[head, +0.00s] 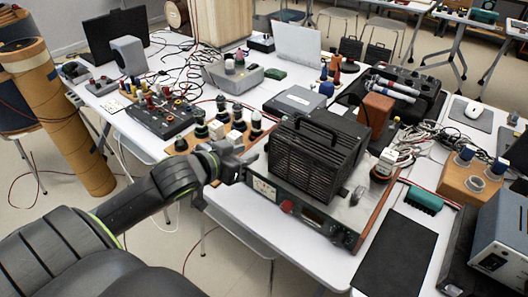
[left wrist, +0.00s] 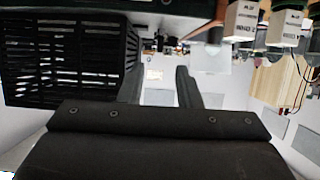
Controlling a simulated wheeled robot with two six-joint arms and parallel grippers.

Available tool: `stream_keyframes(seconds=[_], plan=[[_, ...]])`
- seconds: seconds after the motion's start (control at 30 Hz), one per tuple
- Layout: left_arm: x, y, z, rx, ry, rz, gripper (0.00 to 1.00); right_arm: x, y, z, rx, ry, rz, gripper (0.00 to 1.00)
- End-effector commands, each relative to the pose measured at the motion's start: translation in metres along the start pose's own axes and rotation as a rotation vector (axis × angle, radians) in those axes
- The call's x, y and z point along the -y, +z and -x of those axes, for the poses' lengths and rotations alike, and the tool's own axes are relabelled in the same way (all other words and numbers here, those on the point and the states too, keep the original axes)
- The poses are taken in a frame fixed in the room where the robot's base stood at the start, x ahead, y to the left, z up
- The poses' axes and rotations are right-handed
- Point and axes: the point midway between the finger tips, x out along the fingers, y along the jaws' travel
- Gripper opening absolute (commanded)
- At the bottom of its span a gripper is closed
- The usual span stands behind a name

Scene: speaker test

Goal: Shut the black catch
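I cannot pick out the black catch for certain. A black slatted case (head: 315,150) with a top handle stands on a wood-sided instrument (head: 318,218) near the table's front edge. A small dark part (head: 357,195) sits by the case's lower right corner; I cannot tell whether it is the catch. My left gripper (head: 247,168) is just left of the case, at about the height of its lower part. In the left wrist view the case (left wrist: 70,58) fills the left side. The fingers (left wrist: 162,88) look apart, with nothing seen between them; one blends with the dark case. My right gripper is out of view.
A wooden board with several dark and pale knobs (head: 216,132) stands close behind my left gripper. A grey box (head: 295,101) and a brown block (head: 376,109) lie behind the case. A black mat (head: 397,258) is clear at the right.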

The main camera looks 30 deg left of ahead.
Motion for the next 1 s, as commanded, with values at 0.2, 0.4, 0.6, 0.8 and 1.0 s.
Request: stream_keyframes(seconds=[0.2,0.4,0.6,0.8,1.0], plan=[[0.000,0.001,-0.043,-0.004,0.000,0.006,0.31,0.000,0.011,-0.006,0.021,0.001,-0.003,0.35],[0.000,0.001,-0.073,-0.001,-0.001,0.002,0.31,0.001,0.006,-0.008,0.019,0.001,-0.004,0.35],[0.000,0.000,-0.085,0.000,0.000,0.000,0.31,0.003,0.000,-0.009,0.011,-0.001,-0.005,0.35],[0.000,0.000,-0.086,0.000,0.000,0.000,0.31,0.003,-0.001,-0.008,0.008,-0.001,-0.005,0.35],[0.000,0.000,-0.086,0.000,-0.001,-0.001,0.15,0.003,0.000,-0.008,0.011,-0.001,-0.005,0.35]])
